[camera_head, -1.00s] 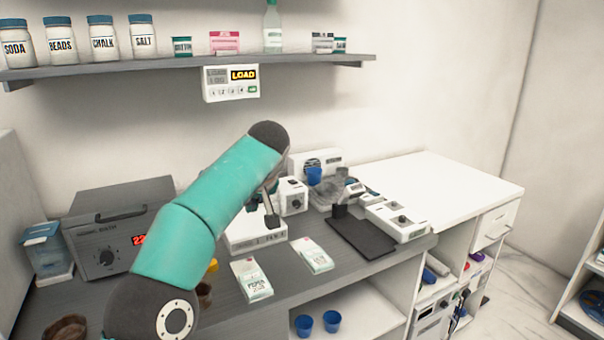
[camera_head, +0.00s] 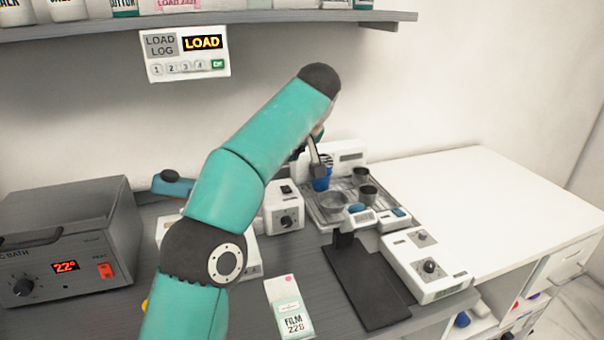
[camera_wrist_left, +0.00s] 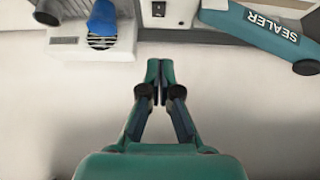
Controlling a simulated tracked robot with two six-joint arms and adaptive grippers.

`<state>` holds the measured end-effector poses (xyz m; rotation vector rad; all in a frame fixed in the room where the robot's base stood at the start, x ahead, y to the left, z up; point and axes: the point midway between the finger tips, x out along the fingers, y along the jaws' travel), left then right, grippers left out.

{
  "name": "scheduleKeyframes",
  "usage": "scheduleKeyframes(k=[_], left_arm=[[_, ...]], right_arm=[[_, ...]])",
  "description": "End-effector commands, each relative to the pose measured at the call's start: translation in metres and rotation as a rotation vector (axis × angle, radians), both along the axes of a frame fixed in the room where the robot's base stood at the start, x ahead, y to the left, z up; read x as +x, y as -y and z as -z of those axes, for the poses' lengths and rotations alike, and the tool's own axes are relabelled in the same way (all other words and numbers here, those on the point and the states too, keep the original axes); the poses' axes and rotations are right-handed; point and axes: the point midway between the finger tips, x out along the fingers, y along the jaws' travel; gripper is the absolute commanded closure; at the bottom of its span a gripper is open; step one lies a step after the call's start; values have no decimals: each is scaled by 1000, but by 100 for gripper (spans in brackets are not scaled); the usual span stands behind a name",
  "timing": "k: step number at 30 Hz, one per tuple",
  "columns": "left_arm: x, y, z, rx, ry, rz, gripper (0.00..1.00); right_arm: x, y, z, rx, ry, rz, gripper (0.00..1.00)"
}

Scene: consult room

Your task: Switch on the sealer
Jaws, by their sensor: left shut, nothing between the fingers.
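The sealer (camera_wrist_left: 262,32) shows in the left wrist view at the upper right, its blue-teal arm carrying an upside-down SEALER label. In the head view its rounded blue end (camera_head: 172,183) shows left of my arm, which hides most of it. A white box with a front knob (camera_head: 283,214) and a dark switch on top stands right of my arm. In the wrist view a white box with a small black switch (camera_wrist_left: 158,9) is beside the sealer. My left gripper (camera_head: 318,163) is shut and empty, seen in front of the blue cup; its fingertips (camera_wrist_left: 160,68) meet, apart from the sealer.
A metal tray (camera_head: 322,217) with cups stands at the back. A film packet (camera_head: 289,305) lies in front. The water bath (camera_head: 70,245) is left; a LOAD panel (camera_head: 187,54) hangs above. The white counter is clear.

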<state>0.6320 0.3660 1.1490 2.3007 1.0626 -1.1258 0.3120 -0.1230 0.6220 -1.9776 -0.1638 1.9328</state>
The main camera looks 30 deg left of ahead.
Motion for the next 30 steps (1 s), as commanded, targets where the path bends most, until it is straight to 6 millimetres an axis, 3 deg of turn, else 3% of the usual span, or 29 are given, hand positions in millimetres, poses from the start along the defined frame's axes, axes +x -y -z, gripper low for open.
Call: scheduleKeyframes(k=[16,30], left_arm=[[4,-4,8,1,-2,0,100],[37,-44,76,-1,-5,-2,100]], right_arm=[[0,0,2,0,-1,0,60],[0,0,5,0,0,0,60]])
